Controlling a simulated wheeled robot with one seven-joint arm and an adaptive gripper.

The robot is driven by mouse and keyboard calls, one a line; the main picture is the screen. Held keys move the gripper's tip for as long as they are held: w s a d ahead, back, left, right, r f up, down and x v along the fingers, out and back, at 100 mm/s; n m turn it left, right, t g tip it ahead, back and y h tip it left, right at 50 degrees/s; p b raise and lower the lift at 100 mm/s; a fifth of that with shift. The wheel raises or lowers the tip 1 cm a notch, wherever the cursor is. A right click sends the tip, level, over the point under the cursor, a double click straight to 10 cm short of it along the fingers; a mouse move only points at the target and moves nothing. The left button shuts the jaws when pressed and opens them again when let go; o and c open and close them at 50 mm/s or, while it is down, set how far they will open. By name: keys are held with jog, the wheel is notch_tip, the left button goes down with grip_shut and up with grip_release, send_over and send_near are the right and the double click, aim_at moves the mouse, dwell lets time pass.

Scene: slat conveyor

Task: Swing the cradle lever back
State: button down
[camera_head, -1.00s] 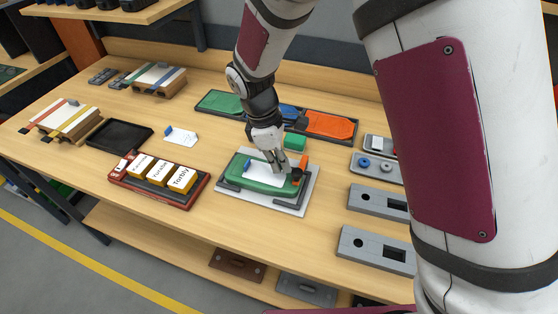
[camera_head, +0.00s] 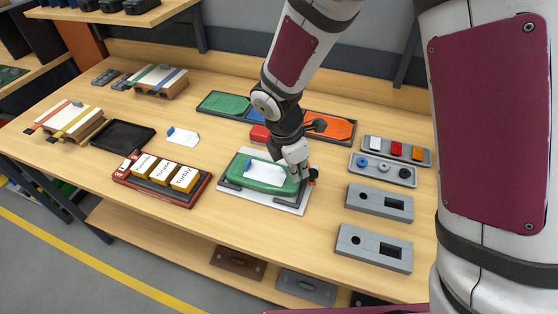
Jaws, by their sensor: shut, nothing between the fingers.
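The cradle (camera_head: 291,207) is a pale plate with dark corner rails on the bench, in the middle of the head view. A green tray-like piece (camera_head: 238,172) lies in it, with a white card (camera_head: 262,174) on top. The orange and dark lever (camera_head: 313,174) shows at the cradle's right edge, partly hidden by my gripper. My gripper (camera_head: 303,179) is shut and empty, low over the cradle's right end, right beside the lever. I cannot tell whether the fingers touch the lever.
A red tray (camera_head: 197,196) with yellow boxes stands left of the cradle. Grey slotted blocks (camera_head: 372,256) lie to the right. A red block (camera_head: 259,135) and a long tray with green, blue and orange panels (camera_head: 330,127) are behind. Bare bench lies in front.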

jog(key=n, duration=0.1)
jog(key=d+n, duration=0.2)
jog(key=shift+s+d+t+p, duration=0.25)
jog(key=shift+t+p, duration=0.05)
jog(key=d+n, duration=0.2)
jog(key=shift+w+d+n+y+p, duration=0.1)
jog(key=shift+n+y+p, duration=0.2)
jog(key=shift+y+p, duration=0.1)
jog(key=d+n, duration=0.1)
jog(key=d+n+p, duration=0.1)
jog(key=shift+w+n+t, duration=0.3)
jog(key=shift+t, duration=0.1)
jog(key=shift+w+d+n+y+p, duration=0.4)
jog(key=shift+d+n, duration=0.25)
jog(key=shift+n, duration=0.35)
jog(key=shift+w+d, duration=0.4)
jog(key=shift+w, duration=0.05)
